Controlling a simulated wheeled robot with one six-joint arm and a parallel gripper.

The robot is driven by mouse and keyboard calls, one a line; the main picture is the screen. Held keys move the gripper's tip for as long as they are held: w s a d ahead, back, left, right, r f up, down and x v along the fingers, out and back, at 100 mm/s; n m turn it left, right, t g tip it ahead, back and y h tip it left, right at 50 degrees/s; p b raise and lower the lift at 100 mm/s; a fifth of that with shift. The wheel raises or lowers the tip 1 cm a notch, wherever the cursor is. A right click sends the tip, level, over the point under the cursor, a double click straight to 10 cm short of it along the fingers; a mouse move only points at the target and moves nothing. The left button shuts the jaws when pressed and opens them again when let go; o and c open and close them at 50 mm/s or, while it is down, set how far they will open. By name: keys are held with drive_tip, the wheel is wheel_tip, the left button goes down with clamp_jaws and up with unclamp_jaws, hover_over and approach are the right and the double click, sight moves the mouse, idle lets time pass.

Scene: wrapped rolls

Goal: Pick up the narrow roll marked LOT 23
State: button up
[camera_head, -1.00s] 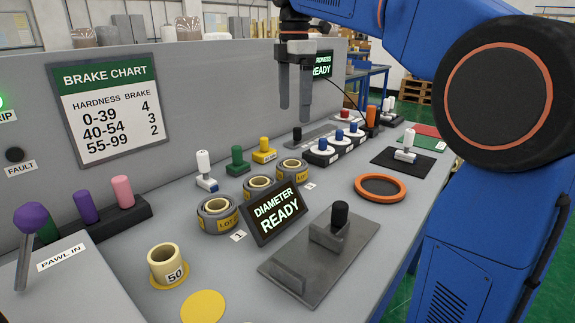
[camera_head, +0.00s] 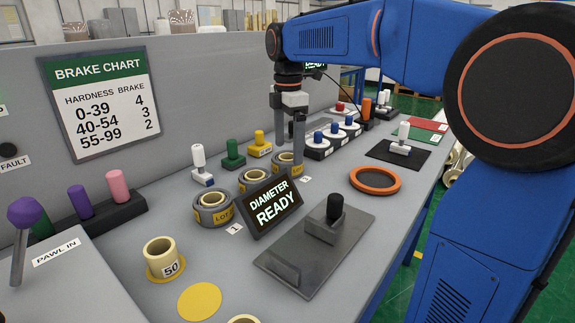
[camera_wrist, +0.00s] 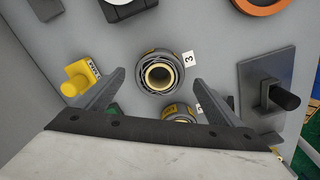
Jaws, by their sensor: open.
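Three grey wrapped rolls with yellow labels and cream cores stand on the bench in the head view: a near one (camera_head: 213,210), a middle one (camera_head: 251,181) and a far one (camera_head: 283,171). The near label starts with LOT; no lot number is legible, so I cannot tell which is LOT 23. My gripper (camera_head: 288,155) is open and empty, pointing down at the far roll. In the wrist view, the roll beside tag 3 (camera_wrist: 160,73) lies between the open fingertips, below them. Another roll (camera_wrist: 178,112) is partly hidden by my gripper.
The DIAMETER READY display (camera_head: 270,207) stands close in front of the rolls. White, green and yellow handled blocks (camera_head: 260,145) stand behind them. A grey plate with a black knob (camera_head: 316,250) and an orange ring (camera_head: 375,180) are to the right.

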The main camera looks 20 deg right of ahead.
sight(288, 157)
drive_tip(key=shift+a+f, duration=0.1)
drive_tip(key=shift+f, duration=2.05)
drive_tip(key=c, duration=1.3)
drive_tip(key=shift+r, duration=0.1)
drive_tip(key=shift+c, duration=0.2)
